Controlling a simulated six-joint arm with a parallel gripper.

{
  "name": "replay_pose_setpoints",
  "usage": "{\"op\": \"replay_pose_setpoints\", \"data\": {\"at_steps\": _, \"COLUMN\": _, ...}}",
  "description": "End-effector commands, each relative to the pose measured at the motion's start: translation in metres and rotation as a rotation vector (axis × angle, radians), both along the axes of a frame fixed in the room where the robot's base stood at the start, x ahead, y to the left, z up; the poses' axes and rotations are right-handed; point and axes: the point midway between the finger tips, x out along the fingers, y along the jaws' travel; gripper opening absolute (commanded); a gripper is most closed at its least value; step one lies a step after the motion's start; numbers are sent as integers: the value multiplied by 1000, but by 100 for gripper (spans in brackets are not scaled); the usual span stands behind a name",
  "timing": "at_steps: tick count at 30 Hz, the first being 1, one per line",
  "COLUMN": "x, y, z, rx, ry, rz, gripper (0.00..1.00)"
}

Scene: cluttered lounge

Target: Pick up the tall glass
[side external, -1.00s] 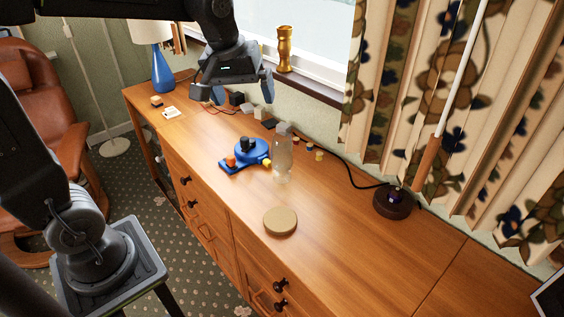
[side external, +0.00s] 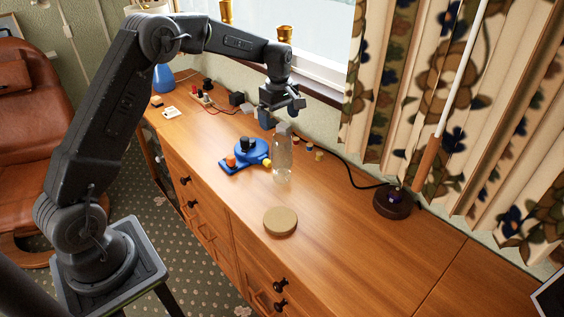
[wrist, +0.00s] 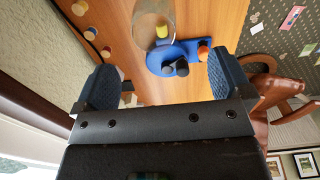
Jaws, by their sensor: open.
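The tall glass (side external: 282,163) is clear and stands upright on the wooden sideboard, near the middle of the side view. Its see-through body also shows at the top of the wrist view (wrist: 153,18), beyond the fingertips and between their lines. My gripper (side external: 281,112) is open and empty, above and a little behind the glass in the side view. Its two dark fingers show wide apart in the wrist view (wrist: 162,78). I see no contact between the fingers and the glass.
A blue toy (side external: 243,158) with black, orange and yellow parts sits close left of the glass. A round tan disc (side external: 280,221) lies in front. Small blocks and a black cable line the wall side. A dark round base (side external: 394,203) stands right. The sideboard's right part is clear.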

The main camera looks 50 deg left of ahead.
Motion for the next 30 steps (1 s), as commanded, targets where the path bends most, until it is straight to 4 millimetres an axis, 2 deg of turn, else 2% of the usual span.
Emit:
{"op": "replay_pose_setpoints", "data": {"at_steps": 3, "x": 0, "y": -1, "z": -25, "rx": -1, "ry": 3, "rz": -2, "gripper": 97}}
{"op": "replay_pose_setpoints", "data": {"at_steps": 6, "x": 0, "y": -1, "z": -39, "rx": -1, "ry": 2, "rz": -2, "gripper": 97}}
{"op": "replay_pose_setpoints", "data": {"at_steps": 14, "x": 2, "y": -1, "z": -57, "rx": 0, "ry": 1, "rz": -3, "gripper": 97}}
{"op": "replay_pose_setpoints", "data": {"at_steps": 21, "x": 8, "y": -3, "z": -92, "rx": 0, "ry": 1, "rz": -4, "gripper": 97}}
{"op": "replay_pose_setpoints", "data": {"at_steps": 25, "x": 8, "y": -3, "z": -101, "rx": 1, "ry": -2, "rz": -3, "gripper": 97}}
{"op": "replay_pose_setpoints", "data": {"at_steps": 30, "x": 8, "y": -3, "z": -102, "rx": 1, "ry": -3, "rz": -3, "gripper": 97}}
